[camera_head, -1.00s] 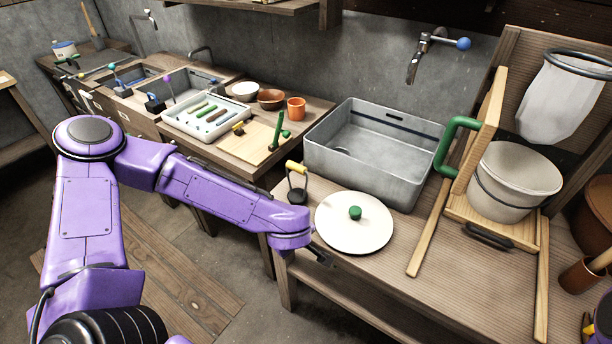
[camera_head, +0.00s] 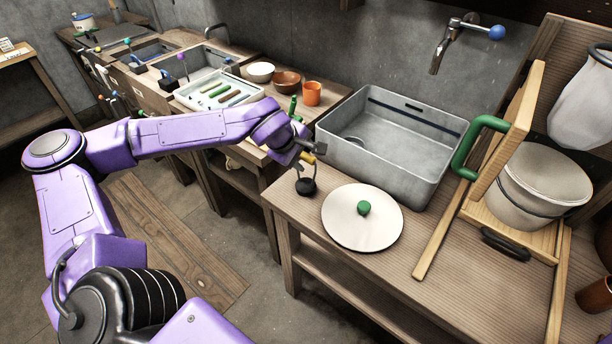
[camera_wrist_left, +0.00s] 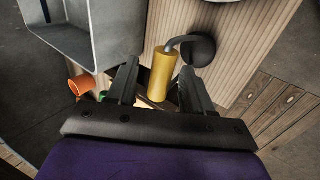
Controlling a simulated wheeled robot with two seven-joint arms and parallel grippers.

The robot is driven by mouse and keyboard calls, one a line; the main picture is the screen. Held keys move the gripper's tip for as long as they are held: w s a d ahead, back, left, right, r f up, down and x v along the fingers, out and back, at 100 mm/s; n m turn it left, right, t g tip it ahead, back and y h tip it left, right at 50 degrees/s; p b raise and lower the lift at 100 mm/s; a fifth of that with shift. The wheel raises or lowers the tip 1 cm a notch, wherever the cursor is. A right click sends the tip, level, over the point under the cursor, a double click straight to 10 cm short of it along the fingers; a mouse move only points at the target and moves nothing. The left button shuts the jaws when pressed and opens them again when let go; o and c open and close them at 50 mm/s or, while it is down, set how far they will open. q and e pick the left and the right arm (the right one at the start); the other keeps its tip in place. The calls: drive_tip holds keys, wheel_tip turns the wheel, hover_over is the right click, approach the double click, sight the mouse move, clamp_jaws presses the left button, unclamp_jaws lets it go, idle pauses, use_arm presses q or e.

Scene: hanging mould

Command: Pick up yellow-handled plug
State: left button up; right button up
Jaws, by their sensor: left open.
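The yellow-handled plug has a black round base (camera_head: 306,186) that stands on the near wooden table, left of the white lid. Its yellow handle (camera_head: 307,159) is partly covered by my left gripper (camera_head: 312,149) in the head view. In the left wrist view the yellow handle (camera_wrist_left: 163,74) shows between the two open fingers of my left gripper (camera_wrist_left: 158,84), with a bent metal stem running to the dark base (camera_wrist_left: 198,50). I cannot tell whether the fingers touch the handle. My right gripper is not in view.
A grey metal basin (camera_head: 392,145) stands just behind the plug. A white lid with a green knob (camera_head: 362,218) lies to its right. A wooden frame with a green handle (camera_head: 480,146) and a pale bucket (camera_head: 538,185) stand further right. An orange cup (camera_head: 312,93) stands behind.

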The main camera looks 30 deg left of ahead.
use_arm(q)
drive_tip(key=shift+w+f, duration=0.2)
drive_tip(key=shift+f, duration=0.15)
clamp_jaws()
drive_tip(key=shift+r, duration=0.15)
